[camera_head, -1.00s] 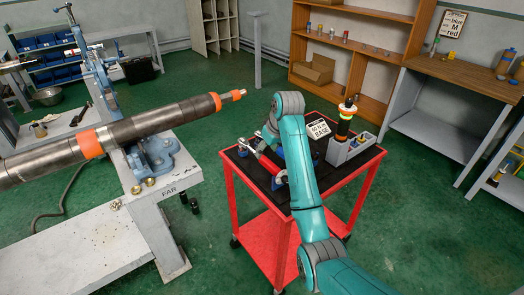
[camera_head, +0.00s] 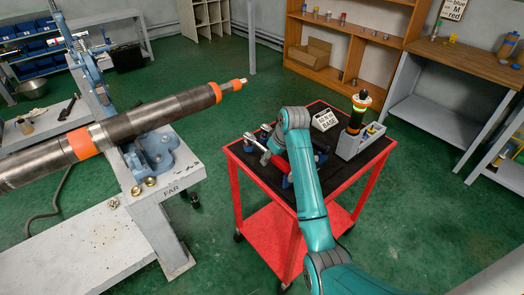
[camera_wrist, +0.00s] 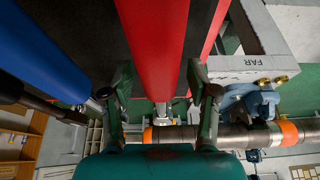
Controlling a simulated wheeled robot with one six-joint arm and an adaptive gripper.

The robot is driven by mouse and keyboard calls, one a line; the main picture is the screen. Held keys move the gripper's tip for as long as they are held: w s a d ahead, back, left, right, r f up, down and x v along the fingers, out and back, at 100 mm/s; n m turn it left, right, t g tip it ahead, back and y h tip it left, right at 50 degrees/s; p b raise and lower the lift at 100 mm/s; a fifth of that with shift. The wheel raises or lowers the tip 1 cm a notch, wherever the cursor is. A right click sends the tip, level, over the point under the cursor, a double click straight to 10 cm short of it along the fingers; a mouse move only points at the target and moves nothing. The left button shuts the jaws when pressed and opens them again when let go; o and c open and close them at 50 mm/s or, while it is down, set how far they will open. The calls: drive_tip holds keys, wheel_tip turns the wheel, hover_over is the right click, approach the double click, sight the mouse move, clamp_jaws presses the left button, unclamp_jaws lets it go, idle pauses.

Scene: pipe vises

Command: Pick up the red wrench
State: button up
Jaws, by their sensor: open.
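The red wrench's handle (camera_wrist: 153,45) fills the upper middle of the wrist view. My gripper (camera_wrist: 159,78) is open, with one finger on either side of that handle and gaps visible between. A blue handle (camera_wrist: 45,50) lies to the left, outside the left finger. In the head view, silver wrench ends (camera_head: 254,139) show on the cart's dark top, and my arm hides most of the red handle and the fingers. Whether the fingers are level with the handle or above it is hard to tell.
The red cart (camera_head: 232,190) also carries a grey bin (camera_head: 352,146), a dark cylinder with glowing bands (camera_head: 358,116) and a white sign (camera_head: 324,121). A bench with a long pipe (camera_head: 140,122) in a vise stands to the left.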

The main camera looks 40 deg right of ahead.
drive_tip(key=shift+f, duration=0.15)
clamp_jaws()
wheel_tip(320, 180, up, 10)
drive_tip(key=shift+r, duration=0.1)
idle(0.7)
